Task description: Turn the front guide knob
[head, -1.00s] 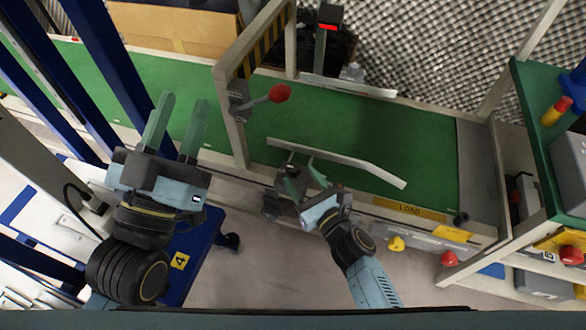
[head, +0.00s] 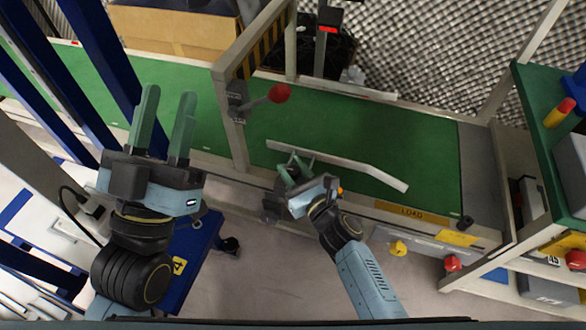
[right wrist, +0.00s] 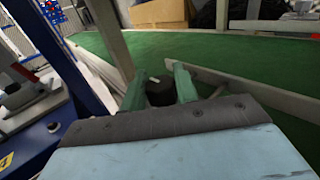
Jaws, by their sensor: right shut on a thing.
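The front guide knob (right wrist: 160,92) is a dark round knob with a small light mark on top, seen in the right wrist view. My right gripper (right wrist: 158,84) has its green fingers on either side of it and is shut on it. In the head view, my right gripper (head: 292,168) is at the conveyor's near edge, by the pale front guide rail (head: 340,163); the knob is mostly hidden there by the gripper. My left gripper (head: 167,118) is open and empty, with its fingers apart, left of the arch post.
The green conveyor belt (head: 400,145) runs behind the rail and is empty. A grey arch (head: 236,130) with a red-balled lever (head: 278,93) stands between my grippers. A yellow knob (head: 398,248) and a red knob (head: 452,263) are at the lower right.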

